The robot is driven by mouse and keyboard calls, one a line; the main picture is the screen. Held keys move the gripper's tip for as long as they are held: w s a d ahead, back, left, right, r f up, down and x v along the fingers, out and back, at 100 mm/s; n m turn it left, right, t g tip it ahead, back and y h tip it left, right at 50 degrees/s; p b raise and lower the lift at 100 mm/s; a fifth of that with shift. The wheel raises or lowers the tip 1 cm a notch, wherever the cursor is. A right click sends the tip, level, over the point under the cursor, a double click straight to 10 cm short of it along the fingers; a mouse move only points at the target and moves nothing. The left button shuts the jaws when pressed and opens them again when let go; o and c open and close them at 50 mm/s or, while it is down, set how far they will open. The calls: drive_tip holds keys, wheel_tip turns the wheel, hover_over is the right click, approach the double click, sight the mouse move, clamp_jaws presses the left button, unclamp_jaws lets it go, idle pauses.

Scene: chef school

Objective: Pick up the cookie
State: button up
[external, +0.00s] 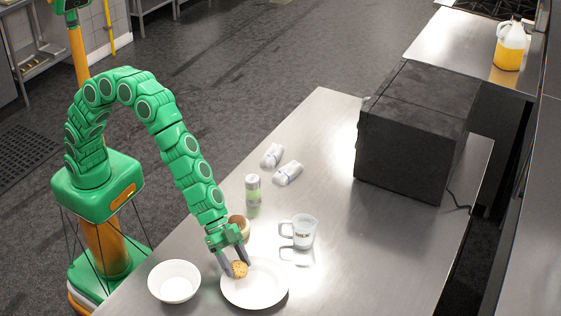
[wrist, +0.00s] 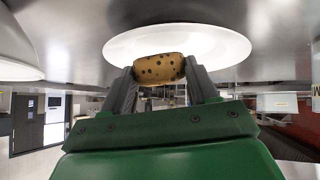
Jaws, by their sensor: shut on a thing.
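The cookie (external: 239,269) is round and golden brown with dark chips. It also shows in the wrist view (wrist: 159,68), between the two fingertips. My gripper (external: 236,268) is shut on it, with one finger on each side; the gripper shows in the wrist view too (wrist: 160,75). The cookie is over the left part of a white plate (external: 262,293) on the steel counter. The plate fills the upper middle of the wrist view (wrist: 225,45). I cannot tell whether the cookie touches the plate.
A white bowl (external: 174,281) stands left of the plate. A brown-and-white jar (external: 240,226), a clear measuring cup (external: 303,231), a green-and-white shaker (external: 253,189) and two white packets (external: 287,173) stand behind. A large black box (external: 415,130) sits farther back. The counter's right front is clear.

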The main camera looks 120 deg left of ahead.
drive_tip(key=shift+r, duration=0.2)
drive_tip(key=shift+s+r, duration=0.2)
drive_tip(key=shift+r, duration=0.25)
drive_tip(key=s+a+r, duration=0.2)
drive_tip(key=s+r, duration=0.7)
drive_tip(key=s, duration=0.4)
drive_tip(key=shift+w+a+r+m+g+h, duration=0.1)
drive_tip(key=shift+w+a+m+g+h, duration=0.4)
drive_tip(key=shift+m+h, duration=0.95)
drive_tip(key=shift+w+a+m+g+h, duration=0.15)
drive_tip(key=shift+w+a+m+h, duration=0.3)
drive_tip(key=shift+m+h, duration=0.95)
drive_tip(key=shift+w+a+r+m+g+h, duration=0.1)
drive_tip(key=shift+w+a+m+g+h, duration=0.45)
drive_tip(key=shift+m, duration=1.4)
hover_over(252, 270)
drive_tip(key=shift+h, duration=0.3)
drive_tip(key=shift+f, duration=6.55)
